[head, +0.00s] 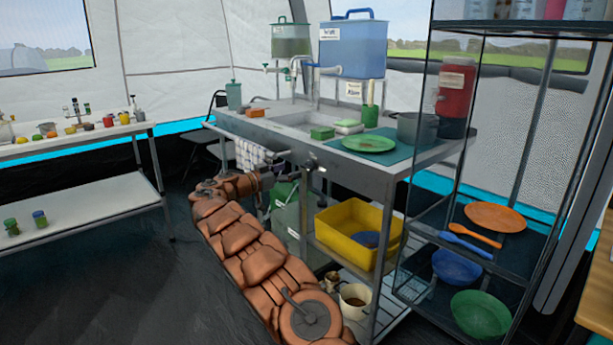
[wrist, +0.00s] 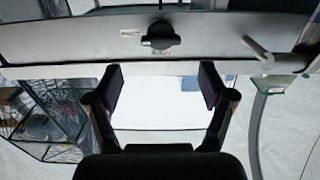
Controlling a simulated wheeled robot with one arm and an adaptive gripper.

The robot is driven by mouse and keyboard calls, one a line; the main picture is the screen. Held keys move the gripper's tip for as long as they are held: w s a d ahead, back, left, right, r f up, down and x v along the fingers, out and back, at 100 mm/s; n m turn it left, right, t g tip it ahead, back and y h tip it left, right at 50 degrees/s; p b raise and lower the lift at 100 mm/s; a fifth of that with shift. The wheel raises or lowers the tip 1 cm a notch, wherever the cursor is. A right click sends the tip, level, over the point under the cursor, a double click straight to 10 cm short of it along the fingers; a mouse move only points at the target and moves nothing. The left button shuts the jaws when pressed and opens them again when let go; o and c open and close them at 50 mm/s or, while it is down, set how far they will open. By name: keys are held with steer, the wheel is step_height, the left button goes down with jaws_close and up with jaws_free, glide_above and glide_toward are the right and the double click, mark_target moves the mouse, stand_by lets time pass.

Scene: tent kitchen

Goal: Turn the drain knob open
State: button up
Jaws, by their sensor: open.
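The drain knob is a dark knob on the pale front panel of the sink unit. It shows in the wrist view (wrist: 161,37), above the middle of the picture, with small lettering beside it that I cannot read. In the head view a dark fitting on the front panel (head: 312,163) appears to be this knob. My gripper (wrist: 161,84) is open and empty, with its two fingers apart below the knob in the picture. The knob lies roughly in line with the gap and apart from the fingers. In the head view my gripper (head: 272,168) is close to the panel, partly hard to make out.
A pale lever (wrist: 258,48) sticks out of the panel right of the knob in the wrist view. A checked towel (head: 250,155) hangs on the front rail. A yellow tub (head: 345,228) and green jerrycan (head: 288,215) are below. A glass-sided shelf (head: 430,255) stands right.

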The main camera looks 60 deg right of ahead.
mark_target(305, 167)
steer(key=x, duration=0.6)
steer(key=shift+d+f, duration=0.25)
steer(key=shift+f, duration=0.1)
steer(key=shift+x, duration=0.75)
steer(key=shift+r, duration=0.15)
steer(key=c, duration=1.2)
steer(key=shift+o, duration=0.2)
